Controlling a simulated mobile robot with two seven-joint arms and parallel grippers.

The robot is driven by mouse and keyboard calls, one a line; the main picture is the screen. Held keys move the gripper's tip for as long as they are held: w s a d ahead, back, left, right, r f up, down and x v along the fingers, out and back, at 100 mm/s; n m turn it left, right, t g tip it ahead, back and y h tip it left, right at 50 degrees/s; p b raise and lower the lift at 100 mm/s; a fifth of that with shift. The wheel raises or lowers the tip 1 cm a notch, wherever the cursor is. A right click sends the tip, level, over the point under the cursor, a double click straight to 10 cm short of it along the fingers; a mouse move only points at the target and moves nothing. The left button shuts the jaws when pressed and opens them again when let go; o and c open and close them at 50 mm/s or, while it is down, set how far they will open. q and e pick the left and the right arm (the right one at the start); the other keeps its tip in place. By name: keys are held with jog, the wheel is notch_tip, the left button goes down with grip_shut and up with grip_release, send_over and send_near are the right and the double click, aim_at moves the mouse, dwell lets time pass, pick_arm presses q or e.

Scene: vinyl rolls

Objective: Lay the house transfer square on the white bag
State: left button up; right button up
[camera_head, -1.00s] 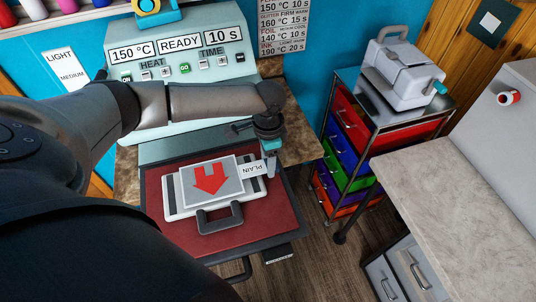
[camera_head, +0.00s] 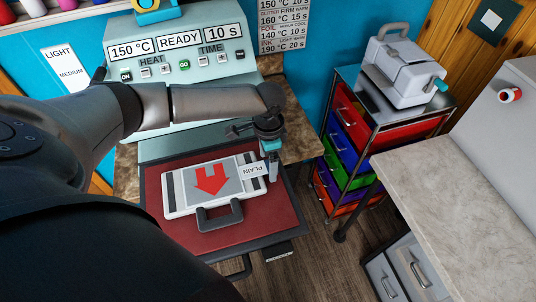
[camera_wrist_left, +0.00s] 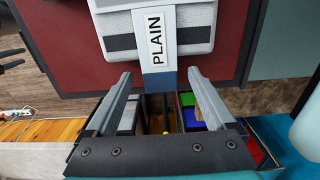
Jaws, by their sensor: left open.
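My left gripper (camera_head: 270,172) is at the tab's outer end. In the left wrist view its fingers (camera_wrist_left: 160,76) are spread on either side of the tab's blue end. My right gripper is out of view.
The bag rests on a dark red pad (camera_head: 265,215) in front of the pale green heat press (camera_head: 185,60), whose display reads READY. A coloured drawer cart (camera_head: 350,150) and a pale counter (camera_head: 455,190) stand to the right.

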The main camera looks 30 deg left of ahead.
pick_arm(q)
jog(key=shift+r, duration=0.1)
notch_tip(320, 180, up, 15)
jog(key=shift+p, duration=0.3)
dwell(0.5)
